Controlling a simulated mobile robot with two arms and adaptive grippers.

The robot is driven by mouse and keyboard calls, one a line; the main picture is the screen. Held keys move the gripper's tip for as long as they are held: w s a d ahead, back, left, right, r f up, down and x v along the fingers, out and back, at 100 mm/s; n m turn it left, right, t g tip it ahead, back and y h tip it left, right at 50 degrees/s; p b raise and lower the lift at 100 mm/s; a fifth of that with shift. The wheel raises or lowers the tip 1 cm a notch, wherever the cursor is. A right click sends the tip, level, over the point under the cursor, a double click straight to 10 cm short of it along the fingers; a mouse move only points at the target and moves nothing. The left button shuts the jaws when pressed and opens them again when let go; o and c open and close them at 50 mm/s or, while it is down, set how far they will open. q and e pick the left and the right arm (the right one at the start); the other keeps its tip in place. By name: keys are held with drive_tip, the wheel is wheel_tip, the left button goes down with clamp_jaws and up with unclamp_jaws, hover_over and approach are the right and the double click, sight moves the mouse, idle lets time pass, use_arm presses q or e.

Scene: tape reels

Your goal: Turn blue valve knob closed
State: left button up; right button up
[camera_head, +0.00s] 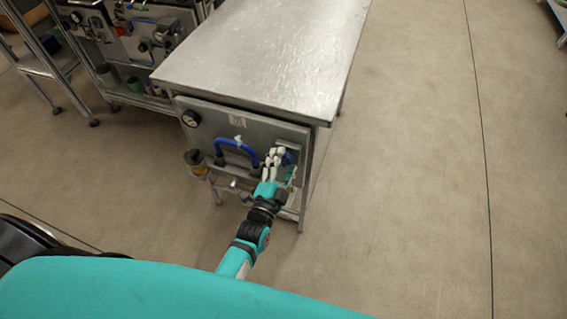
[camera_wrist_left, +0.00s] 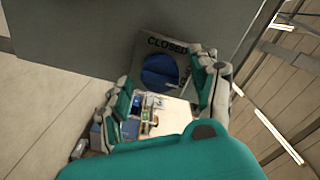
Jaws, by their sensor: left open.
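The blue valve knob (camera_wrist_left: 160,74) is round and sits on a grey square plate marked CLOSED in the left wrist view. In the head view a sliver of the knob (camera_head: 289,158) shows at the right end of the cabinet's front panel, partly behind my fingers. My left gripper (camera_head: 274,157) is open in front of the knob. In the left wrist view its fingers lie on either side of the knob, with no clear contact visible. Fine pointer marks on the knob are too small to read. My right gripper is out of view.
The knob's metal cabinet (camera_head: 265,50) has a bare top. A blue curved handle (camera_head: 236,147) and a pressure gauge (camera_head: 191,118) are on its front, left of my gripper. Another equipment bench (camera_head: 130,98) stands at the back left. The floor to the right is clear.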

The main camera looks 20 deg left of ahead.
use_arm(q)
drive_tip(key=c, duration=1.2)
drive_tip(key=n+p, duration=0.1)
drive_tip(key=n, duration=0.2)
drive_tip(key=shift+r+n, duration=0.1)
drive_tip(key=shift+n, duration=0.2)
drive_tip(key=n+p, duration=0.1)
drive_tip(key=n, duration=0.9)
drive_tip(key=shift+p, duration=0.35)
drive_tip(key=shift+n, duration=2.1)
